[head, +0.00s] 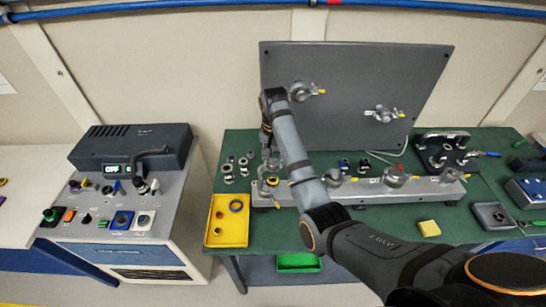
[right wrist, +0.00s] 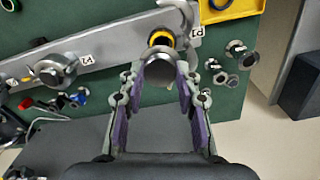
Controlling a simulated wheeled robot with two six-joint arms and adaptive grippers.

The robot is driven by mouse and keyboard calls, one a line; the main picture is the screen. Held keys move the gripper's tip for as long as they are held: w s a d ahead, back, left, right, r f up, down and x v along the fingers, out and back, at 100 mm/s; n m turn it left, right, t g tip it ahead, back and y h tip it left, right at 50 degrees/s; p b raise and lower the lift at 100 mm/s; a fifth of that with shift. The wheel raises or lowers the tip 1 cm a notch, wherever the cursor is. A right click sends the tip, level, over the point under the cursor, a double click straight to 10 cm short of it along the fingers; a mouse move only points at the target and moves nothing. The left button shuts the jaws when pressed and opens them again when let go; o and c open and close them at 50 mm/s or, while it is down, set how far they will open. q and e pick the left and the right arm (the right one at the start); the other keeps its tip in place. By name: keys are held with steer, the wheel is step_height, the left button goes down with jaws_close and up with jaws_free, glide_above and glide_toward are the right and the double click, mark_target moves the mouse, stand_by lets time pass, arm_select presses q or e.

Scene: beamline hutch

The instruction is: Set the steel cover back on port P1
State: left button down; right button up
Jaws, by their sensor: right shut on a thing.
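My right gripper (head: 268,158) hangs over the left end of the grey metal rail (head: 400,189). In the right wrist view its purple-padded fingers (right wrist: 159,76) are shut on the steel cover (right wrist: 158,68), a round grey piece between the tips. Port P1, by its label (right wrist: 197,32), lies just beyond the cover, with a yellow ring (right wrist: 160,38) showing. The cover overlaps the port in this view, so I cannot tell whether they touch. In the head view the port's yellow ring (head: 272,181) shows just below the gripper. My left gripper is not in view.
A yellow tray (head: 228,240) stands left of the rail's end. Small metal fittings (head: 229,170) stand on the green bench near P1. A grey upright panel (head: 350,75) is behind the rail. Port P2's fitting (right wrist: 52,72) is farther along the rail.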

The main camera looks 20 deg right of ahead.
steer(key=b, duration=0.4)
glide_above(273, 178)
step_height(273, 178, down, 6)
steer(key=shift+s+r, duration=0.1)
steer(key=shift+s, duration=0.05)
steer(key=shift+f+b, duration=0.2)
steer(key=shift+b, duration=0.25)
steer(key=shift+a, duration=0.1)
steer(key=shift+f, duration=0.5)
steer(key=o, duration=1.2)
steer(key=shift+o, duration=0.2)
